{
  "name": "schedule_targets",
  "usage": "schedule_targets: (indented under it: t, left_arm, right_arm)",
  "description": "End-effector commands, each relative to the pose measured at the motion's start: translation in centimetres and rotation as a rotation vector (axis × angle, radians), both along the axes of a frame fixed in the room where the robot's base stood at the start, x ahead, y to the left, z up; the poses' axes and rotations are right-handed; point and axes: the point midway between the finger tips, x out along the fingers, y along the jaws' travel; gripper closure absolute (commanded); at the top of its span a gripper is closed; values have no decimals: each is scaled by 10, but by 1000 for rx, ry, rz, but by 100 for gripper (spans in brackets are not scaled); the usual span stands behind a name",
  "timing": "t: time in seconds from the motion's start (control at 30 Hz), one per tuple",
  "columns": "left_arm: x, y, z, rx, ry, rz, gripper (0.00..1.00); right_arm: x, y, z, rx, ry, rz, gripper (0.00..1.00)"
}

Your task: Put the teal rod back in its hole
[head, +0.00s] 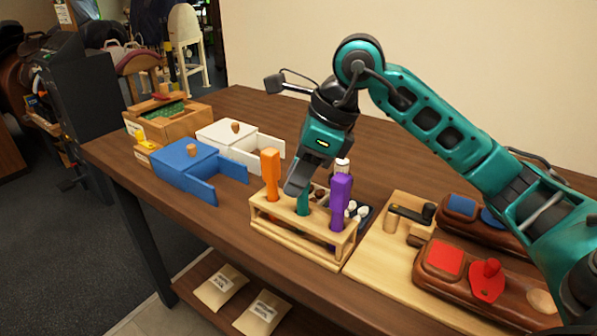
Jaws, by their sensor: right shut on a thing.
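The wooden rack (290,240) stands near the table's front edge. An orange rod (270,172) stands upright at its left end and a purple rod (340,200) at its right end. The teal rod (303,203) is between them, at the rack's top board. My right gripper (298,187) points down over the rack and is shut on the teal rod, covering its upper part. I cannot tell how deep the rod sits in a hole. My left gripper is not in view.
A blue box (184,162) and a white box (226,134), both with open drawers, stand left of the rack. White-tipped items stand close behind the rack.

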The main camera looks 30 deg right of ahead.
Motion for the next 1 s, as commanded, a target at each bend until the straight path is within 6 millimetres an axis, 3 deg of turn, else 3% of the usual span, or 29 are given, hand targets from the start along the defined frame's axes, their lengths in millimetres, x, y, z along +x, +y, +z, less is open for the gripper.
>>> schedule_targets:
  t: [0.53, 0.57, 0.6, 0.87, 1.0]
  left_arm:
    - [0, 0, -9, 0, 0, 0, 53]
    - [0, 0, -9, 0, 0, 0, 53]
    - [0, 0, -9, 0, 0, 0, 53]
    - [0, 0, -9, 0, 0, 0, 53]
    - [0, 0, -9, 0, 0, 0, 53]
  right_arm:
    - [0, 0, -11, 0, 0, 0, 92]
    - [0, 0, -11, 0, 0, 0, 69]
    - [0, 0, -10, 0, 0, 0, 65]
    - [0, 0, -11, 0, 0, 0, 40]
    - [0, 0, -11, 0, 0, 0, 40]
